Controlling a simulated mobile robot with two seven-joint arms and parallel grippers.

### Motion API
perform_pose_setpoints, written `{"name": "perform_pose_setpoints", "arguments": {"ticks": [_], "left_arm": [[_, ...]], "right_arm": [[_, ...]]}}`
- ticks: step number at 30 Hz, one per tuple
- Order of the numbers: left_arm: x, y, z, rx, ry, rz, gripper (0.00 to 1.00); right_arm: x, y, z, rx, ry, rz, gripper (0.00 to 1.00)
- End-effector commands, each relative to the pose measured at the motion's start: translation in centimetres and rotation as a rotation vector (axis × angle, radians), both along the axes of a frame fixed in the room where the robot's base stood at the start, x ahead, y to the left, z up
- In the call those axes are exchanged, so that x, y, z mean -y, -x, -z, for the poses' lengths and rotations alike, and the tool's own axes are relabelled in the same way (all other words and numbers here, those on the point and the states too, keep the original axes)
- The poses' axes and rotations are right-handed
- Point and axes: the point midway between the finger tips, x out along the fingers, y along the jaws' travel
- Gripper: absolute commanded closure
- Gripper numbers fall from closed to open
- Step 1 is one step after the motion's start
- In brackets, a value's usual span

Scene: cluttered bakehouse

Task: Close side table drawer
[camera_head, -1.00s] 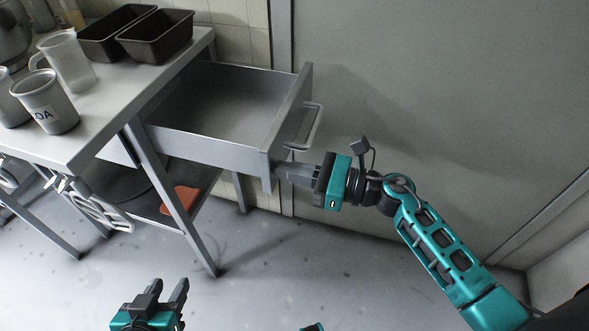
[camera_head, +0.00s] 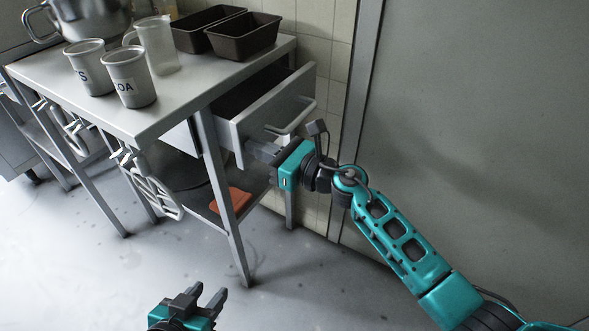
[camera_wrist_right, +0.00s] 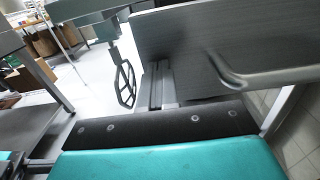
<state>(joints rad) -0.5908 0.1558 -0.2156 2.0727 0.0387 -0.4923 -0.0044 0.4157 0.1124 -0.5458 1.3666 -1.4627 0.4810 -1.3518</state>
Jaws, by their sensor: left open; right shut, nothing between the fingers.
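The side table (camera_head: 175,92) is grey metal, and its drawer (camera_head: 276,105) sticks out partway from the right end, with a bar handle (camera_head: 291,119) on the front panel. My right gripper (camera_head: 252,151) is shut and empty, its fingertips at the lower left part of the drawer front; I cannot tell whether they press on it. In the right wrist view the drawer front (camera_wrist_right: 190,50) and handle (camera_wrist_right: 228,75) fill the upper right, just beyond the gripper. My left gripper (camera_head: 208,296) is open and empty, low over the floor, away from the table.
Two dark loaf tins (camera_head: 240,38), a clear jug (camera_head: 158,48) and labelled metal cups (camera_head: 130,78) stand on the tabletop. An orange item (camera_head: 230,201) lies on the lower shelf. The floor in front is clear.

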Motion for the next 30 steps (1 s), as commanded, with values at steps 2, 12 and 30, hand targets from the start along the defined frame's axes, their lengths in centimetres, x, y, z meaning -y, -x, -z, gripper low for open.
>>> {"name": "perform_pose_setpoints", "arguments": {"ticks": [2, 12, 30], "left_arm": [[0.2, -0.1, 0.7, -0.003, 0.002, 0.004, 0.57], [1.0, -0.5, 0.2, 0.004, 0.024, 0.005, 0.57], [1.1, -0.5, 0.3, 0.008, 0.025, 0.007, 0.57]], "right_arm": [[-1.4, -1.0, 0.3, 0.002, 0.000, 0.000, 1.00], [-3.8, -2.6, 0.1, -0.001, 0.000, 0.001, 1.00], [-3.1, -2.8, 0.1, -0.001, 0.001, 0.001, 1.00]]}}
